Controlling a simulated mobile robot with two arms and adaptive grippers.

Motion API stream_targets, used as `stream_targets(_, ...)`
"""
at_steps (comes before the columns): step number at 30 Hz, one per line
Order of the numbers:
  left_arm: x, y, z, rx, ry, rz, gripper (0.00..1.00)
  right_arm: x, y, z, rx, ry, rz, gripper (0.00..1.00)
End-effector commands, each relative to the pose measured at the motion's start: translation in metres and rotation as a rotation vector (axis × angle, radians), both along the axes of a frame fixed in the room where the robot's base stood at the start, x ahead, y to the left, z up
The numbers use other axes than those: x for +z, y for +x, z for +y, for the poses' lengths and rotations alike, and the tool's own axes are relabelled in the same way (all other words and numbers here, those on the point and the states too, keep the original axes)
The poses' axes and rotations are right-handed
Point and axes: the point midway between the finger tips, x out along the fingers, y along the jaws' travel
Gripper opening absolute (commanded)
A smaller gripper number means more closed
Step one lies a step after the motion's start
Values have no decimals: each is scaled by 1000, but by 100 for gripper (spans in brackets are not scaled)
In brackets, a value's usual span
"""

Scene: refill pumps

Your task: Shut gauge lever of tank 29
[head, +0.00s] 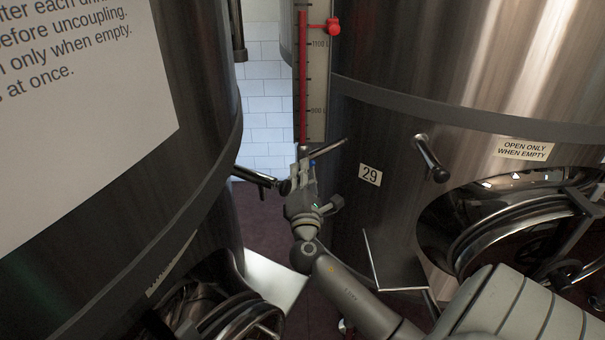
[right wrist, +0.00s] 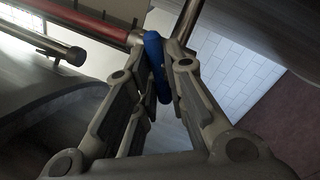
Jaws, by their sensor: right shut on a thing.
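Tank 29 (head: 450,60) is the large steel tank at the right of the head view, with a "29" label (head: 370,174). Its level gauge (head: 303,80) stands upright at the tank's left side, with a red column and a scale. The blue gauge lever (head: 312,163) is at the foot of the gauge. In the right wrist view the blue lever (right wrist: 156,65) lies between the fingers, below the red tube's end. My right gripper (head: 303,165) is shut on it; the fingers hide much of the lever in the head view. My left gripper is out of view.
Another steel tank (head: 215,130) stands close on the left, with a pipe stub (head: 255,177) jutting toward my right gripper. A metal pipe (head: 430,158) juts from tank 29, above a round hatch (head: 520,220). The gap between the tanks is narrow.

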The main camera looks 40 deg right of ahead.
Motion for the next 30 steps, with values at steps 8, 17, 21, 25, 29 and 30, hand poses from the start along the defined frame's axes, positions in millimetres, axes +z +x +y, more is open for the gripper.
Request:
stream_targets(8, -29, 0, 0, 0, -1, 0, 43, -6, 1, 1, 0, 117, -99, 0)
stream_targets(17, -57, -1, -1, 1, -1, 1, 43, -4, 1, 1, -1, 285, -240, 0)
stream_targets(21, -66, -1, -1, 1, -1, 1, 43, -3, 1, 1, -1, 348, -292, 0)
stream_targets(25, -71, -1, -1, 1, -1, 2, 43, -2, 1, 2, 0, 394, -330, 0)
stream_targets(29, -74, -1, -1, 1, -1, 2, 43, -1, 1, 2, 0, 423, -352, 0)
stream_targets(30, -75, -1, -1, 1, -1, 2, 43, -1, 1, 2, -1, 428, -357, 0)
